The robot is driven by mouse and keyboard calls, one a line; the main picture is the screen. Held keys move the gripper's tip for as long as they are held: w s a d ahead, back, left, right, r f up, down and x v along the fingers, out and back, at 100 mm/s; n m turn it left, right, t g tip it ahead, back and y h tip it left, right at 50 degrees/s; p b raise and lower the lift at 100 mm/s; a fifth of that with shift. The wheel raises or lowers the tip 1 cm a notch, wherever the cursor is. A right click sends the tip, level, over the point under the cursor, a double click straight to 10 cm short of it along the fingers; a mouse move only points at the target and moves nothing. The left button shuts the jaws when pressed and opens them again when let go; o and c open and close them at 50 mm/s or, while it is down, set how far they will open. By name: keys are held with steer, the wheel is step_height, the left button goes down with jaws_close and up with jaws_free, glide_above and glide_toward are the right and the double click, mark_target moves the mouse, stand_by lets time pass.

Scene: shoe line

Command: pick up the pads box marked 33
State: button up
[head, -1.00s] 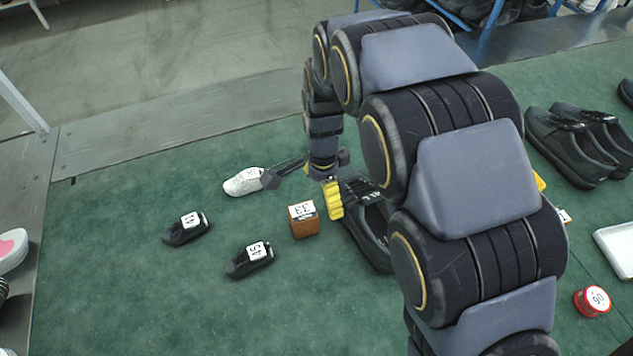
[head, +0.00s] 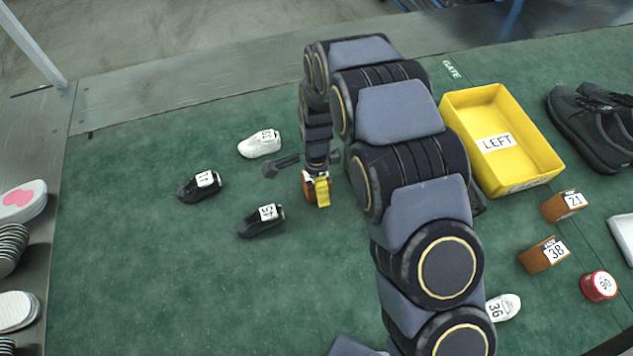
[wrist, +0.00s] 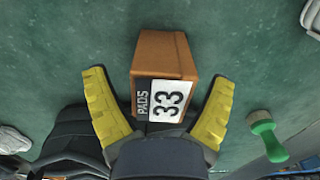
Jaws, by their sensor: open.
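The pads box marked 33 (wrist: 161,55) is a small brown box with a white label reading PADS 33. In the wrist view it lies between the two yellow finger pads of my gripper (wrist: 160,82), with a gap on each side. My gripper is open and points down over the box. In the head view my gripper (head: 320,192) covers most of the box, and only a brown part of the box (head: 307,187) shows at its left.
Black pieces marked 41 (head: 199,187) and 45 (head: 261,220) and a white shoe (head: 260,144) lie left of my gripper. A yellow LEFT bin (head: 530,165) and brown boxes 21 (head: 556,207) and 38 (head: 540,258) are at right. A green-handled tool (wrist: 264,126) is nearby.

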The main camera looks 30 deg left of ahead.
steer(key=c, duration=1.2)
steer(key=shift+r, duration=0.1)
